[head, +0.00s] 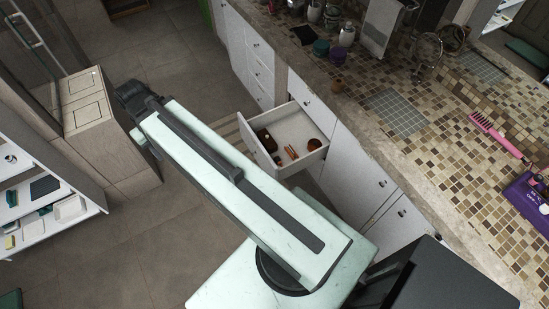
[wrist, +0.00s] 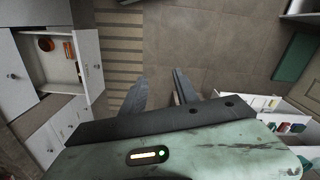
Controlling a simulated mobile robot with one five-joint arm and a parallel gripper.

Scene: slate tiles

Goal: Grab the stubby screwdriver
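An open white drawer (head: 308,128) under the counter holds several small items. A short orange-brown item (head: 291,153) lies on its floor and may be the stubby screwdriver, but it is too small to tell. A dark item (head: 266,140) lies to its left and a round brown item (head: 314,144) to its right. My gripper (wrist: 160,76) is open and empty over the floor, apart from the drawer. In the head view its fingers cannot be made out.
A tiled counter (head: 405,112) runs along the right, with jars, a pink brush (head: 496,135) and a purple box (head: 530,197). A white shelf unit (head: 60,215) and a wooden cabinet (head: 105,140) stand at left. A striped mat (wrist: 119,50) lies beside the drawer. Open floor lies between.

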